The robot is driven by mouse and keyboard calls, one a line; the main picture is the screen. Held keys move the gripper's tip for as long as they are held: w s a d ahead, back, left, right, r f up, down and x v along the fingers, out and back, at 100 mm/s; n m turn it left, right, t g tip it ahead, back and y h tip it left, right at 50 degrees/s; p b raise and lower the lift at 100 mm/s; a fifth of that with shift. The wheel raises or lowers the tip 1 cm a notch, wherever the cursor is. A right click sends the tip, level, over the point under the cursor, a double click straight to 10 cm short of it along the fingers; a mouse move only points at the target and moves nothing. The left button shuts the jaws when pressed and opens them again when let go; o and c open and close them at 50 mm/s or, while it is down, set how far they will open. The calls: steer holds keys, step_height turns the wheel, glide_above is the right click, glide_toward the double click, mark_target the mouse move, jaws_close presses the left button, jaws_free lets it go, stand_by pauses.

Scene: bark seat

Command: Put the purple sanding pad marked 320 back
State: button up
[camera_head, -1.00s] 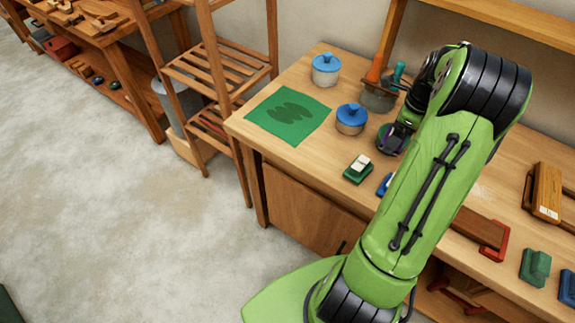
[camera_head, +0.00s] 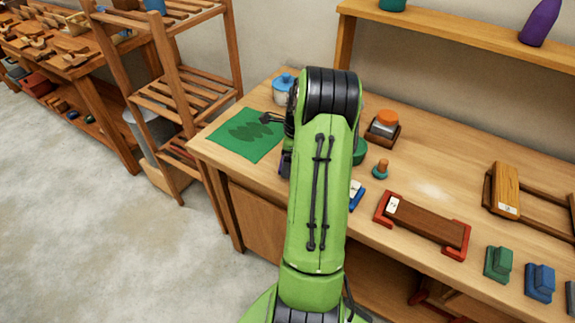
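My gripper (camera_head: 287,150) is mostly hidden behind my green arm, near the right edge of the green mat (camera_head: 222,147). The fingertips do not show clearly. A small dark purple patch (camera_head: 285,164) shows at the arm's left side, low by the bench's front; it may be the purple sanding pad, but its shape and any 320 mark cannot be read. A thin black part (camera_head: 269,119) reaches left over the mat's upper right.
A blue-lidded pot (camera_head: 283,87) stands behind the mat. Right of my arm are an orange-topped jar (camera_head: 385,120), a small knob (camera_head: 380,168), a red-ended wooden holder (camera_head: 428,222), and green (camera_head: 498,262) and blue (camera_head: 540,280) blocks. A slatted rack (camera_head: 180,95) stands left.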

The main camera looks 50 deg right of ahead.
steer(key=shift+f, duration=0.9)
steer(key=shift+f, duration=0.1)
steer(key=o, duration=0.8)
